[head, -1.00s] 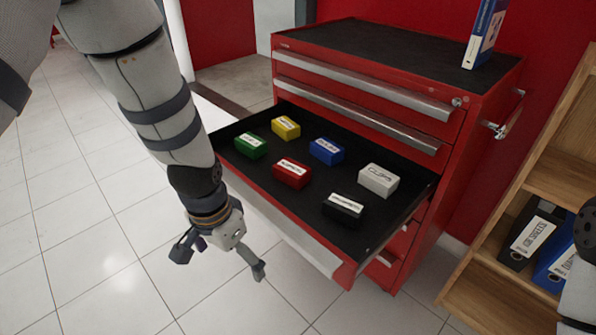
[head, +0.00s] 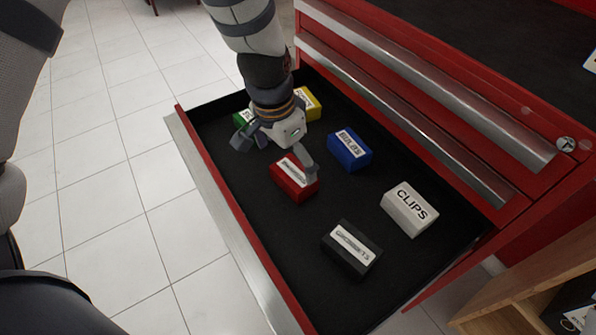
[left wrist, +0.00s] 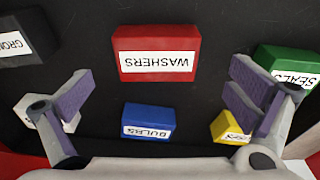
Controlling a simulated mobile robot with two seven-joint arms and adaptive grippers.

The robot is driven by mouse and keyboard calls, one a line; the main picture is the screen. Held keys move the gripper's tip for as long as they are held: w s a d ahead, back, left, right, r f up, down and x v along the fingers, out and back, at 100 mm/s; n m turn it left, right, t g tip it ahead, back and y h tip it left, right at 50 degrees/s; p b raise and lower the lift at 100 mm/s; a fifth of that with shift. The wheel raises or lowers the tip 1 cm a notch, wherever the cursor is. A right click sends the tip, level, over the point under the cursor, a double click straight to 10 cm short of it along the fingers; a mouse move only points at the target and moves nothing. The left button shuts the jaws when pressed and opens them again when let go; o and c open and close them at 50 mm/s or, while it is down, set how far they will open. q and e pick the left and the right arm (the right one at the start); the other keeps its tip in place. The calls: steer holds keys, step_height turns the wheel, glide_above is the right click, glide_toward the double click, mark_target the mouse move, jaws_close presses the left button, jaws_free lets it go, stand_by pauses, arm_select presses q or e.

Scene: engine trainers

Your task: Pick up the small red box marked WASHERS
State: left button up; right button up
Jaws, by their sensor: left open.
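The small red box marked WASHERS (head: 293,180) lies in the open drawer. In the left wrist view the WASHERS box (left wrist: 157,50) is at top centre, its label upside down. My left gripper (head: 275,157) is over the drawer, beside and partly over the red box in the head view. My right gripper is not in view.
Around it in the black-lined drawer (head: 240,205) are blue (head: 350,150), white CLIPS (head: 409,209), black (head: 351,249), yellow (head: 309,104) and green boxes (head: 243,117); the arm partly hides the last two. Drawer fronts (head: 420,95) rise behind.

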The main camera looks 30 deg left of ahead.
mark_target(294, 172)
arm_select(q)
steer(key=f, duration=0.6)
steer(key=shift+w+d+b, duration=0.4)
steer(key=shift+r, duration=0.15)
steer(key=c, duration=1.2)
steer(key=shift+c, duration=0.2)
